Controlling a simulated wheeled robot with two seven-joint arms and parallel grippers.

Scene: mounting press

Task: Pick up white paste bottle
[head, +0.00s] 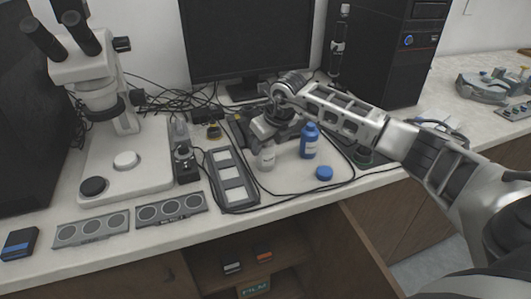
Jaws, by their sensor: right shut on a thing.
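The white paste bottle (266,159) is small and pale. It is upright near the front of the bench, right of the grey framed strip with white squares. My right arm reaches in from the right, and its gripper (268,143) is above the bottle, shut on its upper part. The fingers and the bottle's top are partly hidden by the hand. I cannot tell whether the bottle's base touches the bench. My left gripper is not in view.
A blue bottle (309,142) and a blue cap (324,173) stand close to the right of the white bottle. A black cable loops around them. A microscope (125,160) stands at left, a monitor (246,40) behind. An open shelf (250,262) is below the bench.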

